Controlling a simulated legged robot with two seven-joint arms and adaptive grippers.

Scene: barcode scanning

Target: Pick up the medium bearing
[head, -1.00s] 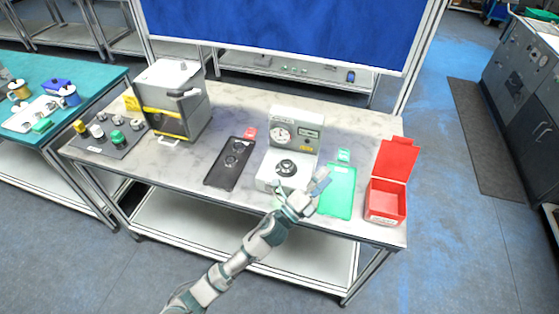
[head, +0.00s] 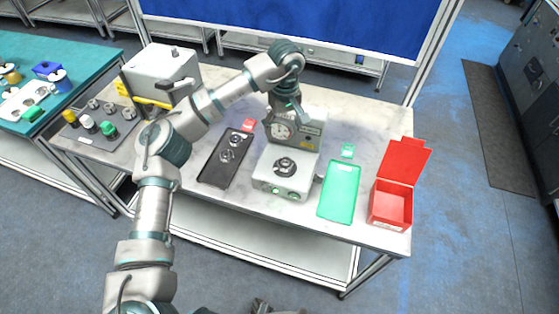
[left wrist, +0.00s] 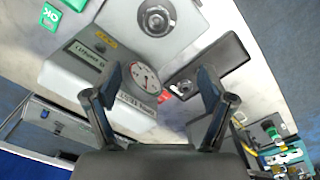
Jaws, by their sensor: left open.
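A bearing (head: 285,167) sits on the round seat of the grey and white gauge machine (head: 290,189); it also shows in the left wrist view (left wrist: 156,17). Two more ring-shaped bearings lie on the black tray (head: 213,176), one at the back (head: 236,139) and one nearer the middle (head: 227,155). I cannot tell by size which is the medium one. My left gripper (head: 287,116) is open and empty, pointing down over the machine's gauge panel. In the left wrist view its fingers (left wrist: 160,76) stand apart, with the gauge dial between them. My right gripper is not identifiable.
A green tray (head: 339,192) and an open red box (head: 391,203) stand right of the machine. A grey boxy machine (head: 160,69) and a dark plate with several knobs (head: 86,137) are at left. Bare tabletop (head: 217,113) lies behind the black tray.

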